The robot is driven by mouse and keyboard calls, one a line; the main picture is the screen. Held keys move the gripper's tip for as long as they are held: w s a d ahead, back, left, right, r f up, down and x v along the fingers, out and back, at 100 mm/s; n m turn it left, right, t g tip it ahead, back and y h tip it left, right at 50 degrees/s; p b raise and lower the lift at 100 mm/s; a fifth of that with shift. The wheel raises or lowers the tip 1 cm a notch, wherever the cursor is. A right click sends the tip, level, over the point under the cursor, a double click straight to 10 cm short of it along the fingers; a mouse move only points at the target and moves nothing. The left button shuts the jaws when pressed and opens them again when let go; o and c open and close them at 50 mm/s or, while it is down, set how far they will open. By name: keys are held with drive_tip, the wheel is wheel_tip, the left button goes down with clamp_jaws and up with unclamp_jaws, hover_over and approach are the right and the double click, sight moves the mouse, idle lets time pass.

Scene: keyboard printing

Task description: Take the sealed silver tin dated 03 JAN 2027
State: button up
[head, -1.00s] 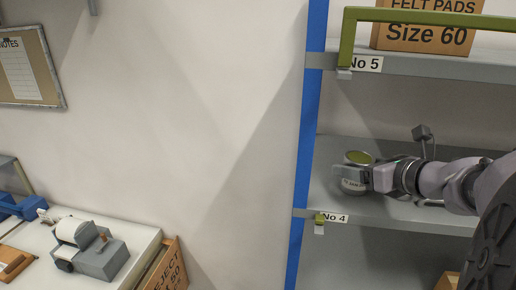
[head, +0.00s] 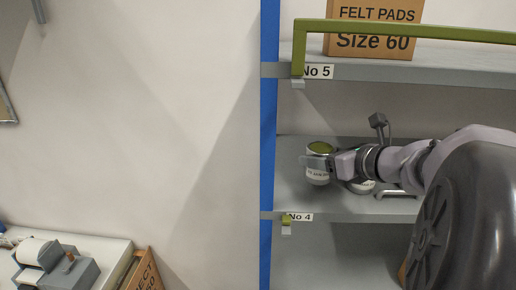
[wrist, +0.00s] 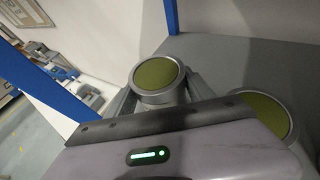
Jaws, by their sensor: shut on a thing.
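My gripper (head: 322,162) is shut on a silver tin with a green top (head: 318,175), over the left part of the No 4 shelf (head: 340,207). The tin is upright and seems held a little above the shelf. Its white label has dark print too small to read here. In the wrist view the same tin (wrist: 158,75) is between the fingers. A second silver tin with a green top (head: 361,187) stands on the shelf, partly hidden behind my gripper. It also shows in the wrist view (wrist: 262,113), right of the held tin.
A blue post (head: 269,120) bounds the shelf on the left. The No 5 shelf (head: 400,70) above has a green rail (head: 450,34) and a felt pads box (head: 372,28). A table with a grey device (head: 65,270) and a reject box (head: 145,272) are lower left.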

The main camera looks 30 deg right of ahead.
drive_tip(key=s+a+r, duration=0.1)
drive_tip(key=s+a, duration=0.1)
drive_tip(key=s, duration=0.5)
drive_tip(key=s+a+r, duration=0.1)
drive_tip(key=s+a, duration=0.1)
drive_tip(key=s, duration=0.6)
drive_tip(key=shift+s+a+r+p, duration=0.2)
drive_tip(key=shift+a+r+p, duration=0.05)
drive_tip(key=shift+a+p, duration=0.2)
